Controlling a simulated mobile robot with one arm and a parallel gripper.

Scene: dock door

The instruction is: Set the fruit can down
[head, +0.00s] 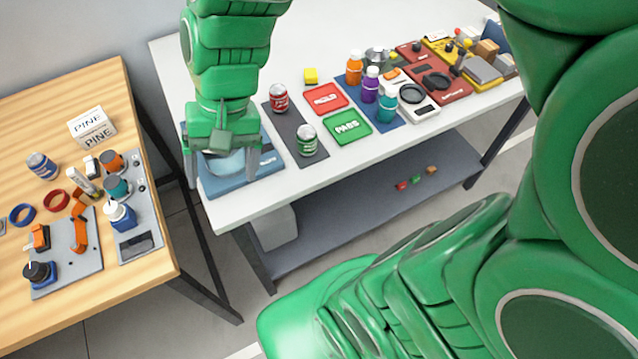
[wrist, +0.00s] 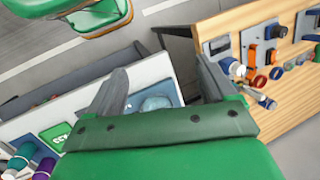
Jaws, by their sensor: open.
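Three cans are in the head view: a red can (head: 279,98) and a green-labelled can (head: 307,140) upright on a dark mat (head: 291,118) on the white table, and a blue can (head: 42,165) on the wooden table. I cannot read which one is the fruit can. My gripper (head: 222,172) is open, with nothing visible between its fingers, over the blue device with a round pale top (head: 241,185). In the wrist view, my gripper (wrist: 162,85) has its fingers spread, and the pale round top (wrist: 155,103) shows between them.
Right of the cans are a red HOLD pad (head: 326,99), a green PASS pad (head: 347,128), and several bottles on a blue mat. A gap separates the tables. A lower shelf (head: 370,205) lies underneath.

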